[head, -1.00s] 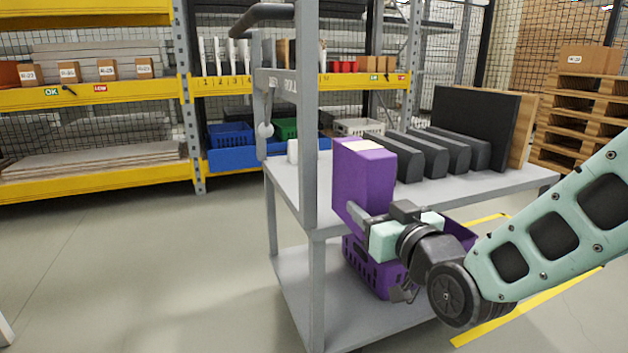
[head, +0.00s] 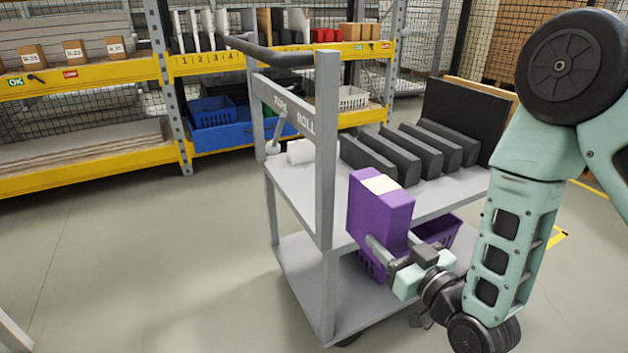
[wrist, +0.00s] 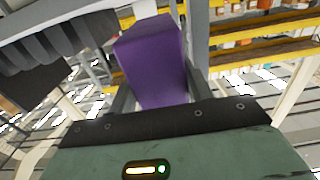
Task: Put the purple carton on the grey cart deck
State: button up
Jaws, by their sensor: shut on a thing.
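The purple carton (head: 380,215) has a pale label on its top and stands roughly upright in front of the near edge of the cart. My gripper (head: 388,252) is shut on its lower part. In the wrist view the carton (wrist: 153,62) fills the space between the fingers (wrist: 157,100). The grey cart deck (head: 305,192) lies behind the carton, which hides part of it. Whether the carton touches the deck edge cannot be told.
A grey post (head: 327,150) rises close left of the carton. A purple basket (head: 440,230) is on the lower shelf.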

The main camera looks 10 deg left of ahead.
jog(key=b+x, duration=0.2)
jog(key=x, duration=1.5)
jog(key=shift+a, duration=0.15)
jog(key=shift+w+a+f+b, duration=0.1)
jog(key=shift+f+b, duration=0.35)
jog(key=shift+f, duration=0.4)
jog(key=shift+w+f+b, duration=0.15)
jog(key=shift+f+b, duration=0.25)
jog(key=shift+f, duration=0.45)
jog(key=shift+f, duration=0.1)
jog(key=o, duration=1.3)
jog(key=shift+f, duration=0.1)
jog(key=p+v, duration=0.2)
jog(key=v, duration=1)
